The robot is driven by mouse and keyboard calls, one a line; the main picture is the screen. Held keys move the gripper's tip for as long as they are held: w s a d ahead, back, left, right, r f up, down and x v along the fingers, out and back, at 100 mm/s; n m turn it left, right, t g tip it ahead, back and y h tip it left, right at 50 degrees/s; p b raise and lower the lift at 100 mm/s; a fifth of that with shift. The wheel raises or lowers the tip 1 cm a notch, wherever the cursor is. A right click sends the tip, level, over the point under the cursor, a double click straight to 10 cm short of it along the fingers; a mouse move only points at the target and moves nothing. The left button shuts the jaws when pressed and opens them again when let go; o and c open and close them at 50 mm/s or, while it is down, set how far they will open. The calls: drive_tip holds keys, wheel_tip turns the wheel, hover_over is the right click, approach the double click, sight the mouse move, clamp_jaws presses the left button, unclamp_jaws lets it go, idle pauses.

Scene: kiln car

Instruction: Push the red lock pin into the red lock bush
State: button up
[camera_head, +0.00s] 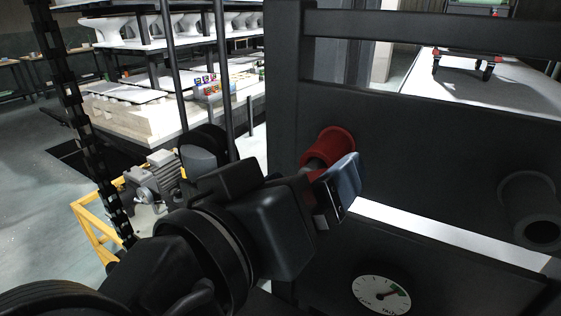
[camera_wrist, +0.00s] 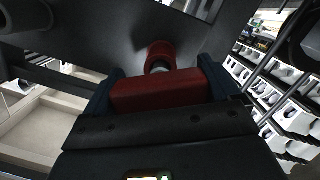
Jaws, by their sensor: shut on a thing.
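The red lock bush (camera_head: 330,145) sticks out of the dark upright panel in the head view. In the wrist view the bush (camera_wrist: 160,52) is straight ahead of the fingers. My gripper (camera_wrist: 162,80) is shut on the red lock pin (camera_wrist: 160,94), with its red block-like grip between the two fingers. A short length of the pin's grey shaft shows between grip and bush, its end at or inside the bush mouth. I cannot tell how deep it sits. In the head view my gripper (camera_head: 330,186) is close in front of the bush and mostly hides the pin.
A dark bush (camera_head: 543,228) sticks out of the panel at right. A round dial (camera_head: 382,294) is below my gripper. A yellow rail (camera_head: 95,232) and a motor stand at left. Racks of white ware (camera_head: 170,30) stand behind, with chain and posts before them.

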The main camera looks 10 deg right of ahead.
drive_tip(key=shift+w+d, duration=0.35)
drive_tip(key=shift+w, duration=0.15)
idle(0.6)
drive_tip(key=o, duration=0.9)
drive_tip(key=c, duration=0.5)
drive_tip(key=o, duration=0.5)
drive_tip(key=shift+v, duration=1)
drive_tip(key=shift+s+a+r+p, duration=0.1)
drive_tip(key=shift+s+a+p, duration=0.15)
drive_tip(key=shift+p, duration=0.05)
